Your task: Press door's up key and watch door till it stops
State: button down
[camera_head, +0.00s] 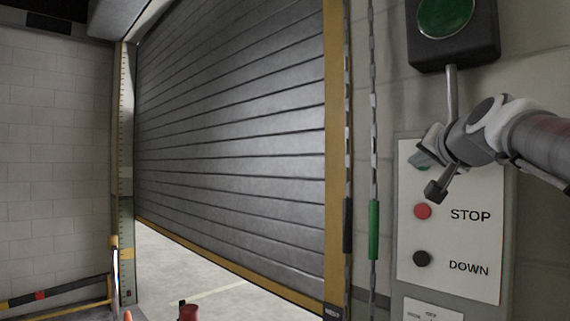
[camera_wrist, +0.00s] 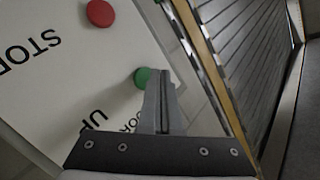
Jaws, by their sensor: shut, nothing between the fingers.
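The control panel (camera_head: 480,270) is a white plate on the right wall with a red STOP button (camera_head: 422,211) and a black DOWN button (camera_head: 421,258). The green UP button (camera_wrist: 142,77) shows in the wrist view beside my fingertips; in the head view it is mostly hidden behind my gripper (camera_head: 424,158). My gripper is shut and empty, its tips at the green button; I cannot tell whether they touch it. The grey slatted door (camera_head: 230,130) is partly raised, with floor showing below its yellow bottom edge.
A dark box with a green lamp (camera_head: 445,14) is above the panel. Chains with a green grip (camera_head: 374,230) hang between door and panel. A yellow rail (camera_head: 70,309) and a red object (camera_head: 188,312) stand at lower left.

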jog(key=shift+d, duration=0.1)
dwell(0.7)
jog(key=shift+w+d, duration=0.25)
jog(key=shift+w+d, duration=0.25)
jog(key=shift+d, duration=0.05)
dwell(0.8)
jog(key=shift+s+a, duration=0.1)
jog(key=shift+s+a+b, duration=0.3)
jog(key=shift+s+a, duration=0.1)
jog(key=shift+a, duration=0.1)
dwell(0.4)
jog(key=s+a, duration=0.1)
jog(key=a, duration=0.1)
jog(key=s+a, duration=0.2)
jog(key=shift+f, duration=0.1)
dwell(0.5)
